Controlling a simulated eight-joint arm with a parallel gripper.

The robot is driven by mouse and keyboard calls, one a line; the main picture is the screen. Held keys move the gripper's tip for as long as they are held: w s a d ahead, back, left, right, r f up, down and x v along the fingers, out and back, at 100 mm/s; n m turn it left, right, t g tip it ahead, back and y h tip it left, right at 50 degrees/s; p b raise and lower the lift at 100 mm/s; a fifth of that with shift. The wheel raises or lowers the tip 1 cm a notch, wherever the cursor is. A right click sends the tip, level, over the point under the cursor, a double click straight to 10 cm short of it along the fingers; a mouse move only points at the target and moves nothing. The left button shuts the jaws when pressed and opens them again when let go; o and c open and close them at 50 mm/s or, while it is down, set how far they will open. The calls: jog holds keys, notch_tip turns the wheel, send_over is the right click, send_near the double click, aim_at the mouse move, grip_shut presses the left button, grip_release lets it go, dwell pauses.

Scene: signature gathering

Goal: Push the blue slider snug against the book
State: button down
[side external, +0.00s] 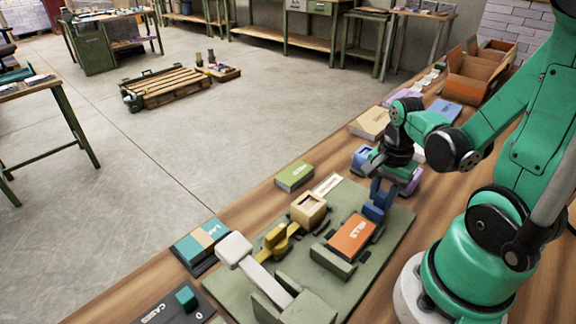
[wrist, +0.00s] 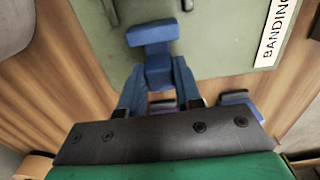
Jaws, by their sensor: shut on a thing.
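The blue slider (side external: 373,212) stands on the green mat (side external: 398,222) at the upper right end of the orange book (side external: 352,235). I cannot tell whether slider and book touch or a small gap is left. The book lies in a green holder (side external: 332,261). My gripper (side external: 377,194) points down, its blue fingers shut on the slider's rear part. In the wrist view the slider's wide block (wrist: 153,33) lies ahead of the fingers and its narrower stem is between my fingertips (wrist: 158,76). The book is not recognisable in the wrist view.
On the mat are a wooden box (side external: 308,209), a yellow piece (side external: 278,240) and a white-headed lever (side external: 235,250). A green box (side external: 294,176) lies beyond the mat. A blue item (side external: 362,157) and a tan book (side external: 370,123) stand behind my gripper.

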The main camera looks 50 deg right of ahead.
aim_at(369, 220)
dwell(0.6)
jog(key=shift+a, duration=2.05)
jog(key=c, duration=0.6)
grip_release()
jog(key=shift+r, duration=0.15)
jog(key=shift+r, duration=2.6)
